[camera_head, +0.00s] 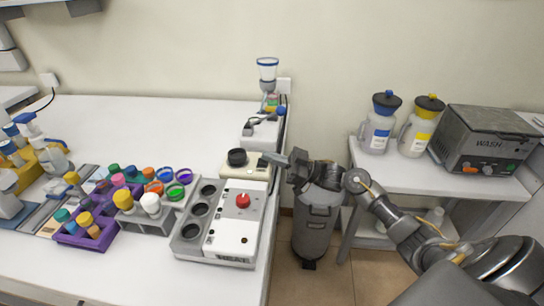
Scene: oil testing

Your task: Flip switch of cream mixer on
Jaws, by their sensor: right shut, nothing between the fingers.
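The cream mixer (240,171) is a small, low cream-coloured device near the right edge of the long white table, with a round black cup or holder (237,157) on its top. I cannot tell whether the fingertips touch the mixer. My left gripper is not in view.
A grey-white heater box (232,240) with a red knob (243,201) stands in front of the mixer. Behind it is a white device with a funnel (267,70). Racks of coloured bottles (97,240) stand left. A side table (399,179) holds two jugs and a WASH box (484,140).

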